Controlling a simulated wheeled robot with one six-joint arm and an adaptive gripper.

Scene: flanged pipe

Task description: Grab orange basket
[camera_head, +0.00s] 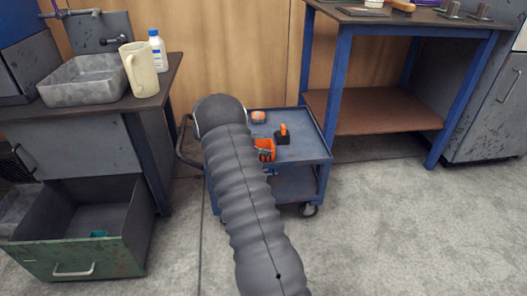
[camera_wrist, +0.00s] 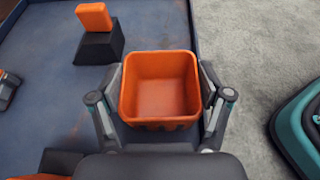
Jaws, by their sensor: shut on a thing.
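The orange basket (camera_wrist: 160,88) is a small, open-topped square box and looks empty inside. It stands upright in the middle of the wrist view, over the blue cart top near its edge. My gripper (camera_wrist: 163,108) has one finger against each side of the basket and is shut on it. Whether the basket still touches the cart top, I cannot tell. In the head view part of the orange basket (camera_head: 266,150) shows beside my arm, which hides the rest and my gripper.
The blue cart (camera_head: 305,152) also holds an orange-and-black object (camera_head: 282,134) and a small orange-and-grey item (camera_head: 258,117). A counter with a grey basin (camera_head: 85,80) and an open green drawer (camera_head: 75,262) is at left. A blue-legged workbench (camera_head: 370,110) is at right.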

